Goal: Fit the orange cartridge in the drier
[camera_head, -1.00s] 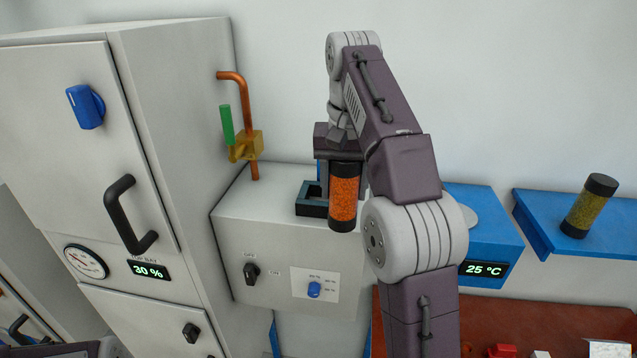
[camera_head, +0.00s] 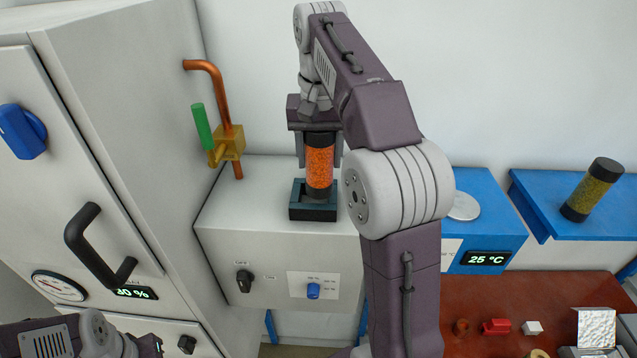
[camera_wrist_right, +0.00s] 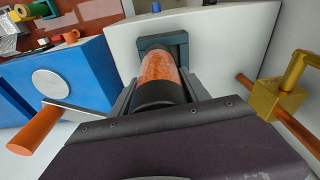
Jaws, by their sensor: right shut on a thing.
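The orange cartridge (camera_head: 319,166), a clear cylinder of orange beads with black end caps, stands upright at the drier's dark square holder (camera_head: 313,213). My right gripper (camera_head: 320,150) is shut on its upper part from above. The cartridge's lower end appears to be within the holder's rim; I cannot tell whether it rests on the bottom. In the right wrist view the cartridge (camera_wrist_right: 162,72) points into the holder (camera_wrist_right: 176,42). The holder sits on top of the pale drier box (camera_head: 255,205). Only links of my left arm show at the lower left; its gripper is out of view.
A copper pipe (camera_head: 216,85) with a brass valve (camera_head: 229,145) and green handle stands left of the holder. A tall grey cabinet (camera_head: 110,110) is further left. A blue box (camera_head: 490,215) and a blue shelf (camera_head: 540,215) with an olive-filled cartridge (camera_head: 591,190) are right.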

